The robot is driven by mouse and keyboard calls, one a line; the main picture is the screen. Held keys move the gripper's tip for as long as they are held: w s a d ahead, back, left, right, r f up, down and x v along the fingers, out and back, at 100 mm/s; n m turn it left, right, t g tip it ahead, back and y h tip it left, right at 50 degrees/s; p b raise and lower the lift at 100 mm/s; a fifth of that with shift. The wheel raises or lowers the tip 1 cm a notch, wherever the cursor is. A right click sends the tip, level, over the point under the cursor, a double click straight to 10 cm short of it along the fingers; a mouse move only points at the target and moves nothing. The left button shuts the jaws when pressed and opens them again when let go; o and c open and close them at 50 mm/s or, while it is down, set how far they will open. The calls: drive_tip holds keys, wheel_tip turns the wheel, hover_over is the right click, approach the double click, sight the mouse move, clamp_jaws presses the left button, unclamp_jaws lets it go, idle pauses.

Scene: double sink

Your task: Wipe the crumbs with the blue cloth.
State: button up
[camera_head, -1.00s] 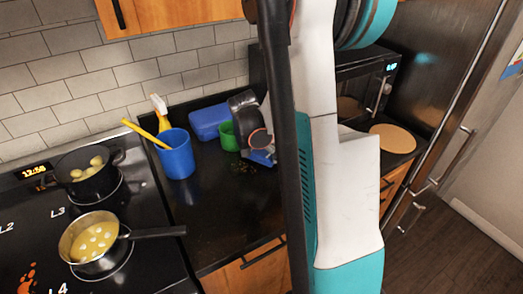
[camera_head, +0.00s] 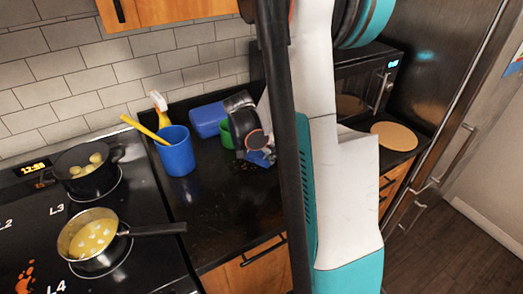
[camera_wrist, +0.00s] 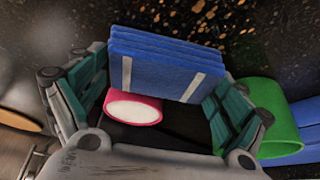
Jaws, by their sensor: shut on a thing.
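The blue cloth (camera_wrist: 160,62) is a folded stack with two pale stripes, held between the teal-padded fingers of my gripper (camera_wrist: 155,85) in the wrist view. My gripper is shut on it. In the head view a small part of the cloth (camera_head: 260,158) shows below my dark wrist, low over the counter; contact cannot be told. Crumbs (camera_head: 243,166) lie as small specks on the black counter beside and below the cloth. In the wrist view, tan and brown crumbs (camera_wrist: 190,18) spread just beyond the cloth's far edge. My arm hides part of the counter.
A green cup (camera_head: 226,134) stands close to my gripper. A stove with two pots is further left. A round board (camera_head: 394,136) lies right.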

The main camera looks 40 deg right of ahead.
sight(234, 167)
drive_tip(key=shift+w+a+f+b, duration=0.15)
drive_tip(key=shift+w+a, duration=0.25)
drive_tip(key=shift+a, duration=1.3)
drive_tip(key=shift+w+a+r+b, duration=0.15)
drive_tip(key=shift+w+a, duration=0.3)
drive_tip(key=shift+a, duration=1.3)
drive_tip(key=shift+w+a+f+b, duration=0.1)
drive_tip(key=shift+w+a+b, duration=0.25)
drive_tip(key=shift+a, duration=1.35)
drive_tip(key=shift+f, duration=0.1)
drive_tip(key=shift+c, duration=0.3)
